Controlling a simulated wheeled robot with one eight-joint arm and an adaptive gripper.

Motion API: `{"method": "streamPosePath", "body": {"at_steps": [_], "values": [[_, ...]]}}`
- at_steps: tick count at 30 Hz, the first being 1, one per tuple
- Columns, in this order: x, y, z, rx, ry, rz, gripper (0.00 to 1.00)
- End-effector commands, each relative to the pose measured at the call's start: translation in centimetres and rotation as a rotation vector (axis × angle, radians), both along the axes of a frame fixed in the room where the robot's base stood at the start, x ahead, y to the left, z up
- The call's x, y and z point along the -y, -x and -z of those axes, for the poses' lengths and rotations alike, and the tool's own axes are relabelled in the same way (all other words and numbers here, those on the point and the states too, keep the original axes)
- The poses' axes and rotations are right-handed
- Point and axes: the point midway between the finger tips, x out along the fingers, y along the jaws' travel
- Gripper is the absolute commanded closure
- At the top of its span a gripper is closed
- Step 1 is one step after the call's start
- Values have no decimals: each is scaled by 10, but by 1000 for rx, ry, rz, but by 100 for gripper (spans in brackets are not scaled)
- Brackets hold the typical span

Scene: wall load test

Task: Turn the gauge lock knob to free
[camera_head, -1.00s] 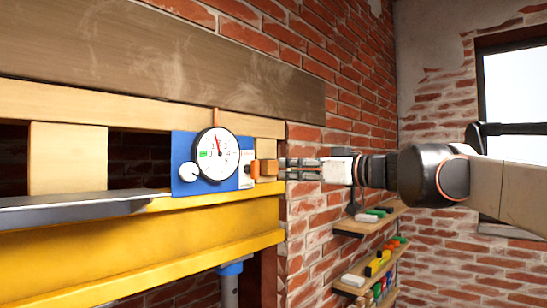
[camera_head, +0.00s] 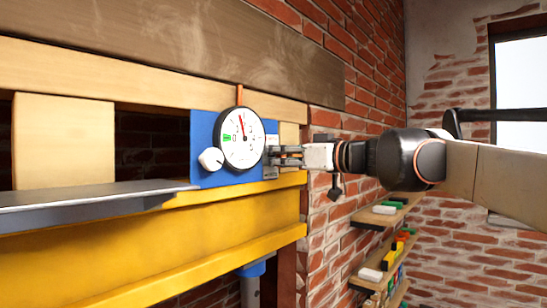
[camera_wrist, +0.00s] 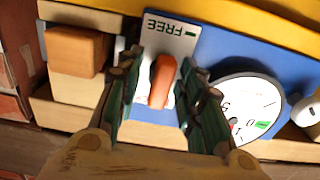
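In the wrist view the knob's long side runs roughly up and down the picture, leaning slightly. My gripper (camera_wrist: 160,72) is open with one finger on each side of the knob; a narrow gap shows beside it. The round gauge (camera_head: 240,138) is on a blue panel (camera_head: 200,128), and it also shows in the wrist view (camera_wrist: 238,104). In the head view my gripper (camera_head: 288,155) hides the knob, right of the gauge.
A white round knob (camera_head: 210,159) sits at the gauge's lower left. An orange-brown block (camera_wrist: 76,52) is beside the lock plate. A yellow beam (camera_head: 150,235) runs below the panel. Shelves (camera_head: 383,212) with coloured items stand at right.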

Motion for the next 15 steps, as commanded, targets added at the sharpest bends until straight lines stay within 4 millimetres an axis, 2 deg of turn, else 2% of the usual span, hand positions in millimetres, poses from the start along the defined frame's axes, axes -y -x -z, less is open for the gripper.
{"method": "streamPosePath", "body": {"at_steps": [8,12,13,15], "values": [[0,0,0,0,0,0,65],[0,0,0,0,0,0,97],[0,0,0,0,0,0,100],[0,0,0,0,0,0,100]]}}
